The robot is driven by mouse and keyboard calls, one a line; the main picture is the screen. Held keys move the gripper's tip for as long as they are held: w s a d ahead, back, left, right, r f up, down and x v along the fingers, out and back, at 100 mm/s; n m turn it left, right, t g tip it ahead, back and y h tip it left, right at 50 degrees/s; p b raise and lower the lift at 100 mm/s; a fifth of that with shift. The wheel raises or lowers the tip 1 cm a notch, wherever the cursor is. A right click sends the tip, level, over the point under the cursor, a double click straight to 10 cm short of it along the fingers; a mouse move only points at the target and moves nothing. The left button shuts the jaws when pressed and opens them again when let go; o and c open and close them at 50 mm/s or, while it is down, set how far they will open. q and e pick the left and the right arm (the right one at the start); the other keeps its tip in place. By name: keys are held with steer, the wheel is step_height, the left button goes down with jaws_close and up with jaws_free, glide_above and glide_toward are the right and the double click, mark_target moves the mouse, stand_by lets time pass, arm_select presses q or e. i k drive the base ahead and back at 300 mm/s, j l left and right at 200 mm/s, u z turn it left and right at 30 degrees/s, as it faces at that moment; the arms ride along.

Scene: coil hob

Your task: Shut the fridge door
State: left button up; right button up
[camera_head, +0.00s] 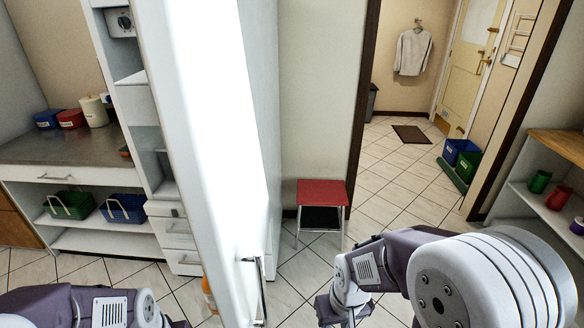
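The fridge door (205,130) is a tall white panel standing open across the middle of the view, seen nearly edge-on. Its metal bar handle (262,292) is low on the right-hand face. The fridge inside (150,140) shows left of the door, with a dial, shelves and white drawers. My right gripper (343,312) is at the bottom edge, to the right of the handle and apart from it. My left gripper (178,323) is barely in view at the bottom, left of the door. The fingers of both are too cut off to read.
An orange bottle (208,294) shows at the door's lower left edge. A red-topped stool (321,193) stands right of the door. A counter (60,152) with canisters is at left, a shelf unit (545,215) at right. Tiled floor is clear toward the doorway.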

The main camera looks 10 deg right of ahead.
mark_target(202, 82)
steer(key=k+l, duration=0.2)
steer(key=l, duration=0.15)
steer(key=k+l+u, duration=0.1)
steer(key=k+l, duration=0.15)
steer(key=l, duration=0.15)
steer(key=k+l, duration=0.2)
steer(key=l, duration=0.15)
steer(key=u, duration=0.05)
